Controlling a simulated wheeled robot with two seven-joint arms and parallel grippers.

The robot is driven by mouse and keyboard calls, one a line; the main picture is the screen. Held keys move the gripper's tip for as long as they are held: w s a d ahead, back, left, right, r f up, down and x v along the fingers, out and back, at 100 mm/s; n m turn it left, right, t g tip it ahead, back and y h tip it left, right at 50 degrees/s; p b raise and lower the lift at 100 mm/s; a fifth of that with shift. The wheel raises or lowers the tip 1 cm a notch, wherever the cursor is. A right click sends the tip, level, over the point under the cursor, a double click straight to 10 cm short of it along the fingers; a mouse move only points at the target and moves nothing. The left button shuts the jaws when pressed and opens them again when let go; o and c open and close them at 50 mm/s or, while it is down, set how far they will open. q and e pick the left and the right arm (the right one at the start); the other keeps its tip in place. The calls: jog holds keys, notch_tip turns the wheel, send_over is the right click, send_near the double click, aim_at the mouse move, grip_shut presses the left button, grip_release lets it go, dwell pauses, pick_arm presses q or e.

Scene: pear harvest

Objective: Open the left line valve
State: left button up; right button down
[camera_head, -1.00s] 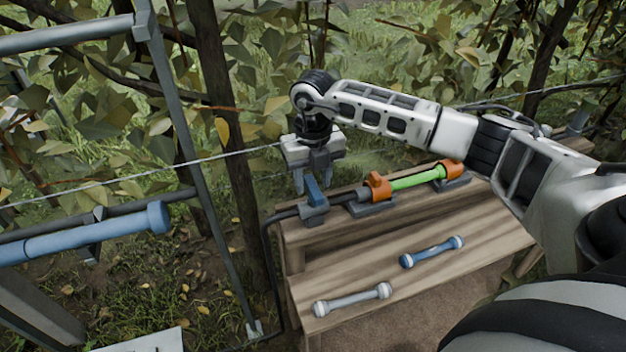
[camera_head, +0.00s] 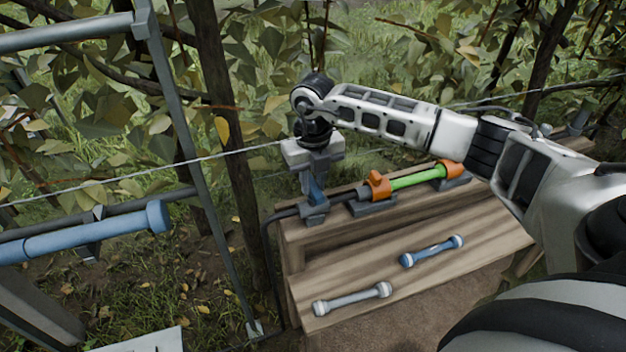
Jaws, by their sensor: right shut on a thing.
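The fingers partly hide the lever. My left gripper is not in view.
A green tube (camera_head: 415,179) with orange clamps lies along the upper shelf of the bench (camera_head: 385,275). A blue-and-white cartridge (camera_head: 432,251) and a grey one (camera_head: 352,299) lie on the lower shelf. A metal frame post (camera_head: 200,165) and wire stand left of the bench.

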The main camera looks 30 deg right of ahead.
jog(key=n+b, duration=0.1)
jog(key=n, duration=0.1)
jog(key=shift+n, duration=0.4)
jog(key=n+b, duration=0.1)
jog(key=n, duration=0.1)
jog(key=shift+n, duration=0.4)
jog(key=n, duration=0.2)
jog(key=shift+n+b, duration=0.3)
jog(key=shift+b, duration=0.1)
jog(key=shift+n+b, duration=0.3)
jog(key=shift+n, duration=0.7)
jog(key=n, duration=0.2)
jog(key=shift+n+b, duration=0.3)
jog(key=shift+b, duration=0.1)
jog(key=n, duration=0.3)
jog(key=shift+b, duration=0.4)
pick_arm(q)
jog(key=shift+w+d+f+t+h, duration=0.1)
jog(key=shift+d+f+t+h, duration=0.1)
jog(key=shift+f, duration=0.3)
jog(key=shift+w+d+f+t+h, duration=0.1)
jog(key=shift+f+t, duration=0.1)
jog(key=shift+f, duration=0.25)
pick_arm(e)
jog(key=shift+n, duration=0.7)
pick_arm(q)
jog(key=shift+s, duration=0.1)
pick_arm(e)
jog(key=shift+r, duration=0.1)
